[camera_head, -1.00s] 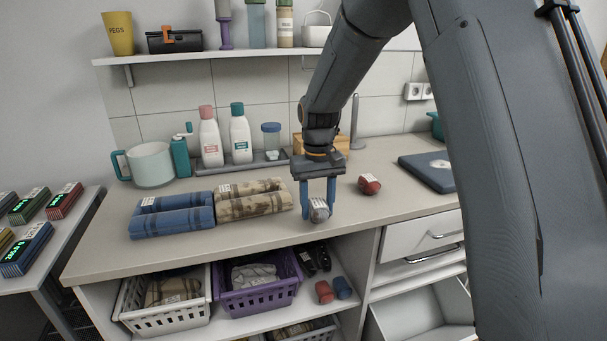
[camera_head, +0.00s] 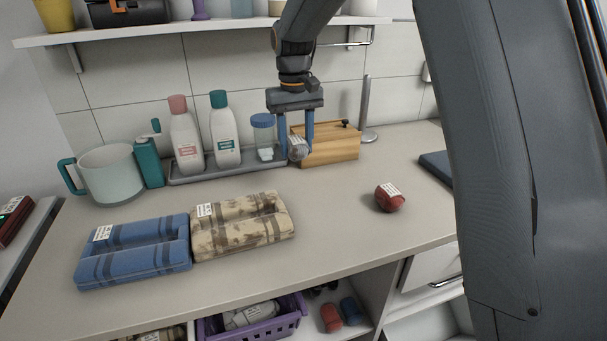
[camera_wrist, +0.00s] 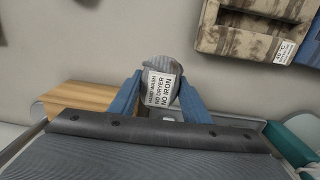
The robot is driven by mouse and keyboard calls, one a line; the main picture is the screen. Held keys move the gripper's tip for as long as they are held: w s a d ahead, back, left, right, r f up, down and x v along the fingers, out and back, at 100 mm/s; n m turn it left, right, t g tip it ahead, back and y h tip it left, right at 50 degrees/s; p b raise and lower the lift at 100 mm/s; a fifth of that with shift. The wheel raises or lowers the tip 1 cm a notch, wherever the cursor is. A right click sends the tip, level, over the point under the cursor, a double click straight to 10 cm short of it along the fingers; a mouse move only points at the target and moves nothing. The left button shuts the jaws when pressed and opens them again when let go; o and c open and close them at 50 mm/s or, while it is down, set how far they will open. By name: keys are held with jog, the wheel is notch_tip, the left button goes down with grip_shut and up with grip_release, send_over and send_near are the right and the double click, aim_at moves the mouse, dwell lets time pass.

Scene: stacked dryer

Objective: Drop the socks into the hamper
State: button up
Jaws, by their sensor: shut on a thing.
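My gripper (camera_head: 296,152) is shut on a rolled grey pair of socks (camera_head: 298,147), held above the counter in front of a wooden box. In the wrist view the grey socks (camera_wrist: 161,84) sit between the blue fingers, with a white label reading hand wash, no dryer, no iron. A red rolled pair (camera_head: 390,199) with a white label lies on the counter to the right. Another red roll (camera_head: 331,318) and a blue roll (camera_head: 352,311) lie on the shelf below. A purple basket (camera_head: 262,328) holding grey cloth is there too. I cannot tell which container is the hamper.
Folded blue (camera_head: 133,251) and camouflage (camera_head: 242,225) cloths lie on the counter front. A tray (camera_head: 228,167) with two bottles and a jar, a large mug (camera_head: 111,173) and the wooden box (camera_head: 333,149) stand behind. A wall shelf (camera_head: 200,31) is above. The middle counter is clear.

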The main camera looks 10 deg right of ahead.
aim_at(297, 187)
notch_tip(297, 187, down, 10)
jog(key=shift+w+r+p, duration=0.1)
jog(key=shift+p, duration=1.1)
jog(key=o, duration=1)
jog(key=shift+o, duration=0.2)
